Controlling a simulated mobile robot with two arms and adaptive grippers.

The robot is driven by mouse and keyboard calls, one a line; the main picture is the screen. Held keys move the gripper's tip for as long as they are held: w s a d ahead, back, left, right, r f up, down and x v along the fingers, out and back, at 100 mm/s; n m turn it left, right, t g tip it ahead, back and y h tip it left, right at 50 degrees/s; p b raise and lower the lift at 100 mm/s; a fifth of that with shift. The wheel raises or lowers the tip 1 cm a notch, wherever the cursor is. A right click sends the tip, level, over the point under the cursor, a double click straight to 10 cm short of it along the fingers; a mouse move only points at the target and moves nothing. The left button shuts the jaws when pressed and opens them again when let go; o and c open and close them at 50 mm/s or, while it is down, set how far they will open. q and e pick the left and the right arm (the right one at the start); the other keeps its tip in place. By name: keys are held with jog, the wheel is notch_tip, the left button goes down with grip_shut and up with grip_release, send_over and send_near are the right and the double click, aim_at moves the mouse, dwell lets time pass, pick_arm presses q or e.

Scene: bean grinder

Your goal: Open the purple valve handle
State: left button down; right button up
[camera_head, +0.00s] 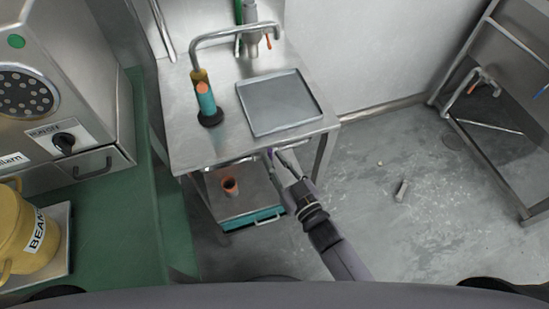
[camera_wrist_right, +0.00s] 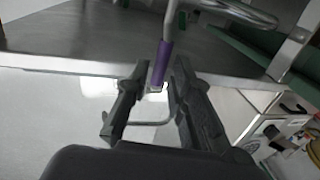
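The purple valve handle (camera_wrist_right: 162,62) hangs from a metal pipe under the steel table in the right wrist view. Only a small purple spot of the handle (camera_head: 270,151) shows in the head view, at the table's front edge. My right gripper (camera_wrist_right: 160,70) is open, with one finger on each side of the handle's lower end. I see gaps between the handle and the fingers; how deep it sits between them is hard to tell. In the head view the right gripper (camera_head: 279,155) is at the table's front edge. My left gripper is not in view.
The steel table (camera_head: 215,148) carries a grey tray (camera_head: 280,103) and a teal and orange tool (camera_head: 207,102). An orange cup (camera_head: 230,186) stands on the lower shelf. A green counter with a yellow bean container (camera_head: 25,235) is at left.

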jog(key=shift+w+a, duration=0.25)
jog(key=shift+w, duration=0.1)
jog(key=shift+c, duration=0.2)
grip_shut()
dwell(0.4)
